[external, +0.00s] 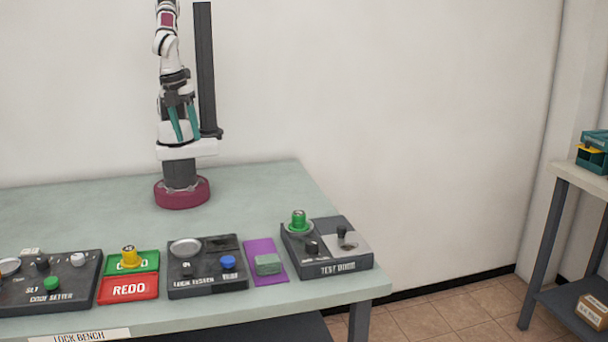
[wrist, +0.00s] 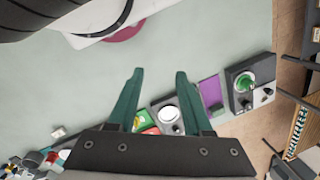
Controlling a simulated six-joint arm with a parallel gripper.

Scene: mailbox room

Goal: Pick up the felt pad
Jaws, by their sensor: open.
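A small grey-green block, which looks like the felt pad (external: 268,264), lies on a flat purple mat (external: 259,248) near the front edge of the bench. My gripper (external: 188,138) is high above the back of the bench, close over my base and far from the pad. Its teal fingers are apart with nothing between them, as the wrist view also shows (wrist: 159,72).
A lock tester box (external: 207,281) stands left of the mat, and a test door box (external: 326,247) with a green knob (external: 299,220) stands right. Green and red trays (external: 129,289) and a code setter box (external: 50,283) are farther left. The bench's middle (external: 110,215) is clear.

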